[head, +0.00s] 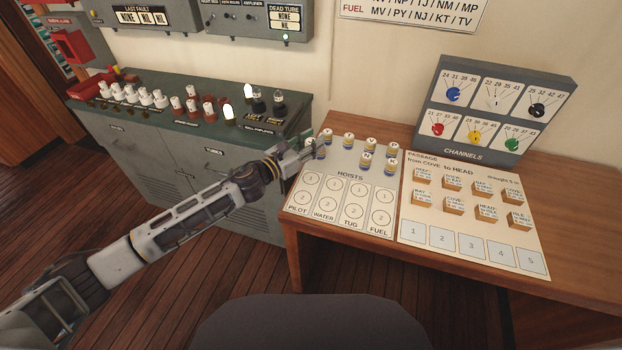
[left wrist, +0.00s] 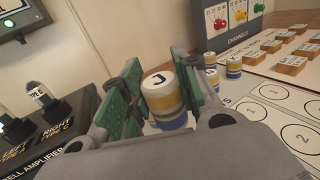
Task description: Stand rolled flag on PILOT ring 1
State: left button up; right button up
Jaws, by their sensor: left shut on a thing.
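My left gripper (head: 306,153) is at the back left of the hoists board, its fingers closed around a rolled flag. In the left wrist view the gripper (left wrist: 158,100) has its green pads on both sides of this flag (left wrist: 162,98), a short upright roll with a white top lettered J and yellow and blue bands. Whether its base touches the board is hidden. PILOT ring 1 (head: 310,181) is the upper circle of the leftmost column, bare, just in front of the gripper. PILOT ring 2 (head: 303,197) is bare below it. My right gripper is out of view.
Several other rolled flags (head: 371,143) stand along the back of the hoists board (head: 350,173). The passage board (head: 474,226) with wooden blocks lies at right, before the channels panel (head: 495,105). A grey cabinet (head: 215,165) with lamps and bulbs stands at left.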

pick_arm(q)
jog(key=shift+f, duration=0.1)
jog(key=shift+f+b, duration=0.5)
jog(key=shift+f, duration=2.6)
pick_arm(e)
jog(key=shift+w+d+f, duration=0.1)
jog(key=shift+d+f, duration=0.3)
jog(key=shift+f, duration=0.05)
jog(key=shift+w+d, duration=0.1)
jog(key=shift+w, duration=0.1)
pick_arm(q)
jog(key=shift+f, duration=1.85)
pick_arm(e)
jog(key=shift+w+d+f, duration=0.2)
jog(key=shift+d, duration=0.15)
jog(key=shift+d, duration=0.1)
